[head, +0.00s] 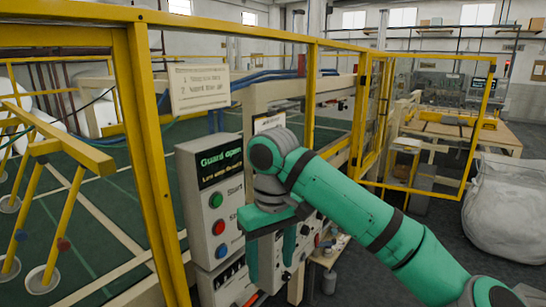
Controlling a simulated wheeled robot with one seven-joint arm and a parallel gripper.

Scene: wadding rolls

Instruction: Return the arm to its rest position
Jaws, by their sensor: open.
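My arm reaches in from the lower right of the head view, green with dark joint bands. My gripper (268,262) hangs at its end with the fingers pointing down, spread apart and with nothing seen between them. It is in front of the grey control panel (212,170) and hides part of it. The panel's screen reads "Guard open", and green, red and blue buttons show below it. Whether the gripper touches the panel cannot be told.
A yellow guard frame (140,120) stands close on the left, with a hanging sign (198,88). A yellow gate (478,130) stands open at right. A large wrapped white bundle (508,210) sits on the floor at right. A small stand with items (328,258) is behind my arm.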

